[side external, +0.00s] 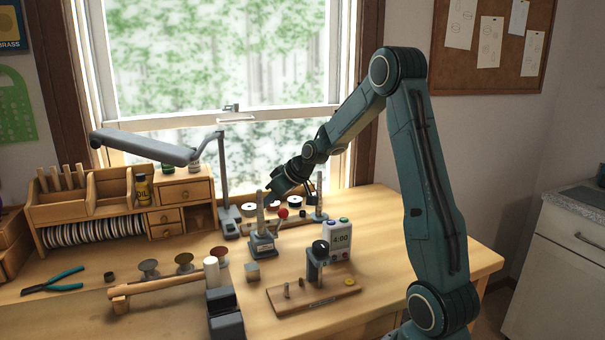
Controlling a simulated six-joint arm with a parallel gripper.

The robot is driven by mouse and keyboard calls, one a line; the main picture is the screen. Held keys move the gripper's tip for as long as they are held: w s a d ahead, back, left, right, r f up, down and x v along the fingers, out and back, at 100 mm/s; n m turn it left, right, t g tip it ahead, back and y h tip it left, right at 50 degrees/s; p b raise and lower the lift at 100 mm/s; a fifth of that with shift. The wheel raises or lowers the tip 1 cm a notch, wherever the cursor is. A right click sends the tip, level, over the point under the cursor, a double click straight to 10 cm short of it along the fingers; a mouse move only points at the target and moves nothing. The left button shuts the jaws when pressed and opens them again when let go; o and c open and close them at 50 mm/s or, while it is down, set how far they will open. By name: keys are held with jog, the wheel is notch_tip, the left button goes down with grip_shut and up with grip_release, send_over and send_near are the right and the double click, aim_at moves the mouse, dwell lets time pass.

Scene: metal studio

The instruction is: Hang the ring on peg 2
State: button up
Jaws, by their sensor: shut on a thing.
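My gripper (274,194), dark and small in the side external view, points down and left near the top of a pale upright post on a grey base. It is shut on what I take to be the ring, but its outline is too small and dark to make out. A wooden board (284,307) with short upright pegs (287,290) and a small plate on its front edge lies at the front of the bench, below and right of my gripper. I cannot read any peg numbers. A yellow round piece (349,281) sits at its right end.
Bench right is clear.

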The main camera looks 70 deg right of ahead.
aim_at(273, 224)
jog(key=shift+f, duration=1.35)
jog(key=shift+f, duration=1.1)
dwell(0.4)
jog(key=o, duration=0.9)
jog(key=shift+o, duration=0.2)
jog(key=shift+s+r, duration=0.1)
jog(key=shift+r, duration=0.05)
jog(key=d+v, duration=0.1)
jog(key=v, duration=1.2)
jog(key=shift+s+a+r, duration=0.2)
jog(key=shift+a+r, duration=0.05)
jog(key=shift+a, duration=0.25)
